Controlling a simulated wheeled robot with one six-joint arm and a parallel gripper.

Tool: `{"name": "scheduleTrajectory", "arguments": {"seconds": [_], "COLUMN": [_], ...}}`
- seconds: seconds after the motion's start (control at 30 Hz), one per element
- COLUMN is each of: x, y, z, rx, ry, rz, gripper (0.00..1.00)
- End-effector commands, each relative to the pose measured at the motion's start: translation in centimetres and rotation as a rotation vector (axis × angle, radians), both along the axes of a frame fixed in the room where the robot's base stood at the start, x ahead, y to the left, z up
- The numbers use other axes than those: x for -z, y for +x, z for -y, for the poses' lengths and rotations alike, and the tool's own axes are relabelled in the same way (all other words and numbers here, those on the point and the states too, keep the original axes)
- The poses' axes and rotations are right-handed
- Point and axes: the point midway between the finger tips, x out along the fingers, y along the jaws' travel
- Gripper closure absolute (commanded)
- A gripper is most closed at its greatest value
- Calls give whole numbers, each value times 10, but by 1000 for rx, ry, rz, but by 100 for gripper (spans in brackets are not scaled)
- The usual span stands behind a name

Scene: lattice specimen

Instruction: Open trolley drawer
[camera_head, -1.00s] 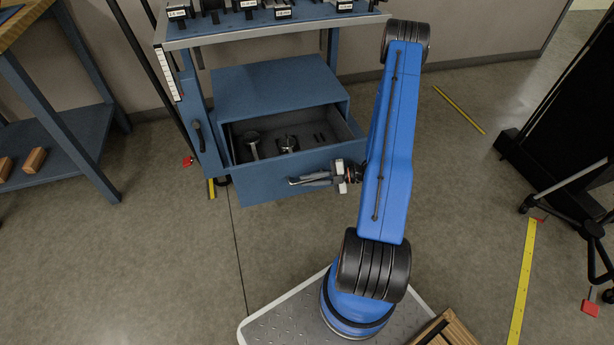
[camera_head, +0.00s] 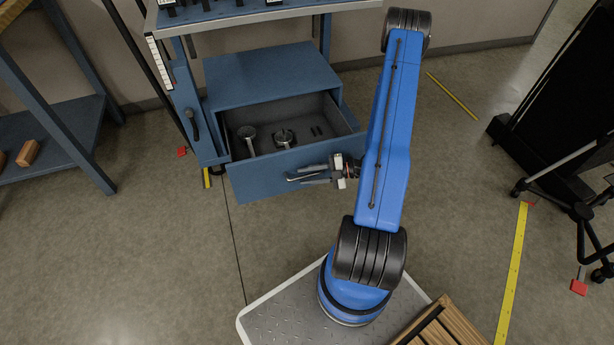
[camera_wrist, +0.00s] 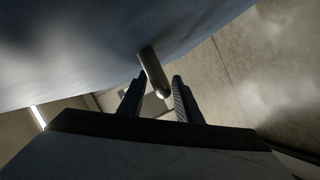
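The blue drawer (camera_head: 303,172) of the trolley (camera_head: 270,72) stands pulled out, its grey inside showing from above. My gripper (camera_head: 312,175) is at the drawer's front, by the handle (camera_head: 300,179). In the wrist view, the round metal handle (camera_wrist: 153,70) lies between the two dark fingers of my gripper (camera_wrist: 158,92), and the drawer front (camera_wrist: 90,50) fills the top. The exact contact is shadowed.
Inside the drawer lie a round-headed metal part (camera_head: 247,135), a round metal piece (camera_head: 285,138) and small dark items. A blue bench (camera_head: 50,140) stands left, a black panel (camera_head: 560,110) and stand right. Open floor (camera_head: 140,250) lies in front of the drawer.

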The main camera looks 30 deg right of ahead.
Motion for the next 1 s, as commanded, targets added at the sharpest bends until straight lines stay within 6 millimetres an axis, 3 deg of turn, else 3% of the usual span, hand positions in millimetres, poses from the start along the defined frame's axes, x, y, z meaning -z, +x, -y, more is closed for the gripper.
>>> {"name": "scheduleTrajectory", "arguments": {"seconds": [0.37, 1.0], "x": [-2, -23], "y": [-4, -59], "z": [5, 87], "rx": [0, 3], "ry": [1, -2], "rz": [1, 1], "gripper": [69, 69]}}
